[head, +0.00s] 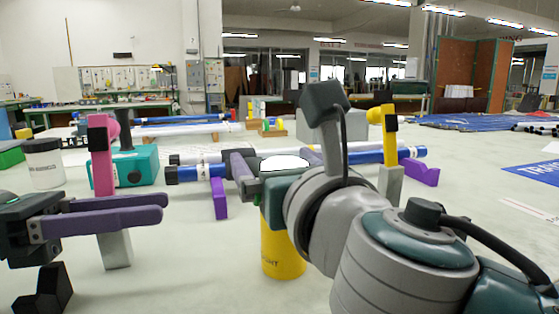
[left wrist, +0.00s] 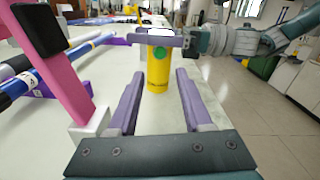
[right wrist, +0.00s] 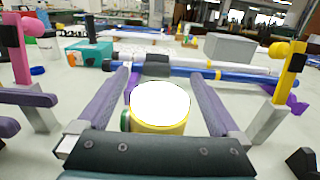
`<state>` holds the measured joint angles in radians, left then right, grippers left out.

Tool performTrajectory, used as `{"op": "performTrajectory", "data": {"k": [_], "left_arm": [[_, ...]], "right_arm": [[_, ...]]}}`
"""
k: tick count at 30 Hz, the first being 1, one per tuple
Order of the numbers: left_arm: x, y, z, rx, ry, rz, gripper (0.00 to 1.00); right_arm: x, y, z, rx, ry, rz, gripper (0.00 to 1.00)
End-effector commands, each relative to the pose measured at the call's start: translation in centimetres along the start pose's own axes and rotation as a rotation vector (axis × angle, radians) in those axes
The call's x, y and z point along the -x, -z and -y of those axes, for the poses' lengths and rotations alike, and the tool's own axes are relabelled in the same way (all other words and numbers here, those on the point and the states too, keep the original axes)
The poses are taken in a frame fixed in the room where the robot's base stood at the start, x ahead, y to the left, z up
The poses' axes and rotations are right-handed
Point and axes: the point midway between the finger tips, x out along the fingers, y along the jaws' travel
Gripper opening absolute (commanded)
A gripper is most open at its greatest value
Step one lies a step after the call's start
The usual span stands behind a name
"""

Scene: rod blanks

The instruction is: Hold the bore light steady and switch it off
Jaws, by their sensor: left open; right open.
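The bore light (head: 283,250) is an upright yellow cylinder on the pale bench. Its top glows bright white in the right wrist view (right wrist: 160,98). In the left wrist view the yellow body (left wrist: 158,75) shows a round green button (left wrist: 160,53) on its side, facing my left gripper. My right gripper (head: 277,158) is open, with its fingers on either side of the light's upper part; contact cannot be told. My left gripper (head: 162,208) is open and empty, left of the light and apart from it, its fingers pointing toward the button side.
A pink post (head: 102,165) stands behind my left gripper, and a yellow post (head: 389,140) on a grey block stands to the right. Blue and white rods (head: 200,173) lie on purple supports behind the light. A teal box (head: 135,168) and white jar (head: 43,163) stand at left.

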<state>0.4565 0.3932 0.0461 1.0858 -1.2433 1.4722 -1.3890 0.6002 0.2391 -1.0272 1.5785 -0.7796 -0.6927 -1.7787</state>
Motion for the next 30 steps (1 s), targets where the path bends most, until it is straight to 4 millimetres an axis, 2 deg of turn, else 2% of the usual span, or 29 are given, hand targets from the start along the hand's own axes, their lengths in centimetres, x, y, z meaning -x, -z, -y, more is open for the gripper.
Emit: {"op": "performTrajectory", "data": {"k": [2, 27, 30], "left_arm": [[0.0, 0.0, 0.0, 0.0, 0.0, 0.0, 0.5], [0.0, 0.0, 0.0, 0.0, 0.0, 0.0, 0.5], [0.0, 0.0, 0.0, 0.0, 0.0, 0.0, 0.39]], "right_arm": [[0.02, 0.0, 0.0, 0.0, 0.0, 0.0, 0.98], [0.05, 0.04, 0.02, 0.0, 0.001, -0.001, 0.04], [0.05, 0.04, 0.02, 0.0, 0.001, -0.001, 0.04]]}}
